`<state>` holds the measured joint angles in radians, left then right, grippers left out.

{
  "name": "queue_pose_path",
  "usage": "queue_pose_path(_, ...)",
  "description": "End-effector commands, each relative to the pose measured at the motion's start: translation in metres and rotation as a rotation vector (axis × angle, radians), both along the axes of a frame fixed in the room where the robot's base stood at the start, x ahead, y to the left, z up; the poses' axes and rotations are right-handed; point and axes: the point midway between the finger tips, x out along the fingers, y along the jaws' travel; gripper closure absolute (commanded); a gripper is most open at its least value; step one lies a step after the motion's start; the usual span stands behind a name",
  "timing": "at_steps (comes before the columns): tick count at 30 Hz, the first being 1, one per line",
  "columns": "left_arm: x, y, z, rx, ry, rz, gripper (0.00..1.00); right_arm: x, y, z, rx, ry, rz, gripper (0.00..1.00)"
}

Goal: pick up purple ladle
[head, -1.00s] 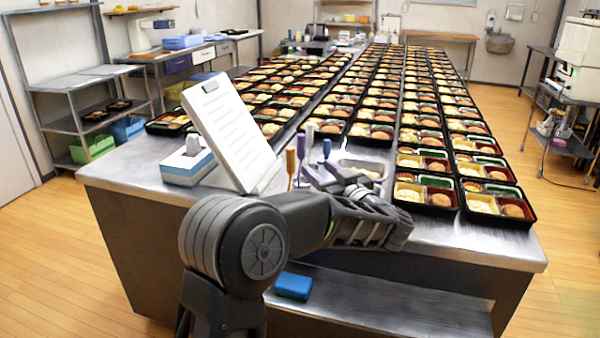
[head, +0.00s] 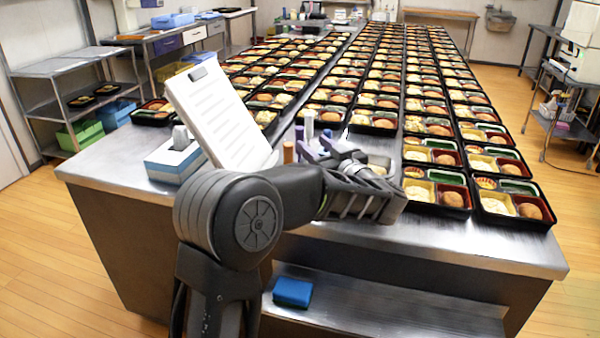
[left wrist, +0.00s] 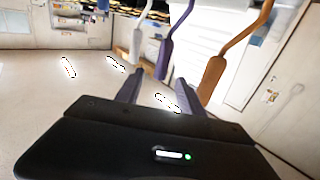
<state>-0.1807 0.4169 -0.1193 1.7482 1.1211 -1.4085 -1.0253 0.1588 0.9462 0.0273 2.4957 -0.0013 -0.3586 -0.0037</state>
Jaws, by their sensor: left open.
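A purple ladle handle (left wrist: 165,56) hangs upright in the left wrist view, between a white handle (left wrist: 137,36) and an orange-brown handle (left wrist: 213,72). My left gripper (left wrist: 162,84) is open, with its fingers pointing toward the handles. The purple handle's lower end is near the space between the fingers; I cannot tell whether it touches them. In the head view my left gripper (head: 324,150) is over the front of the counter, beside the upright handles, including the orange one (head: 288,152). The ladle's far end is hidden. My right gripper is out of view.
A steel counter (head: 440,240) carries long rows of bento trays (head: 435,192) just right of my gripper. A white tilted board (head: 215,112) and a blue-and-white tissue box (head: 174,160) stand to the left. A blue block (head: 293,291) lies on the lower shelf.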

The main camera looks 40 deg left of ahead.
Motion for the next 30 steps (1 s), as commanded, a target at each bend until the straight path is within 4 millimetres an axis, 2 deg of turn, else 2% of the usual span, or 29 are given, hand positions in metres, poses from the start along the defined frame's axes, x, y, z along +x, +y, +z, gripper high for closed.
queue_pose_path(8, 0.009, 0.02, 0.0, 0.0, 0.001, 0.002, 0.55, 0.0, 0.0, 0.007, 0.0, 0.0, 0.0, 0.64)
queue_pose_path(20, 0.011, 0.024, 0.0, 0.0, 0.0, 0.001, 0.55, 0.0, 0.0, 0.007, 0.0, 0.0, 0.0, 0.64)
queue_pose_path(30, 0.027, 0.064, -0.003, 0.0, 0.001, 0.003, 0.55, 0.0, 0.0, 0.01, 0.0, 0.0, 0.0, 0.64)
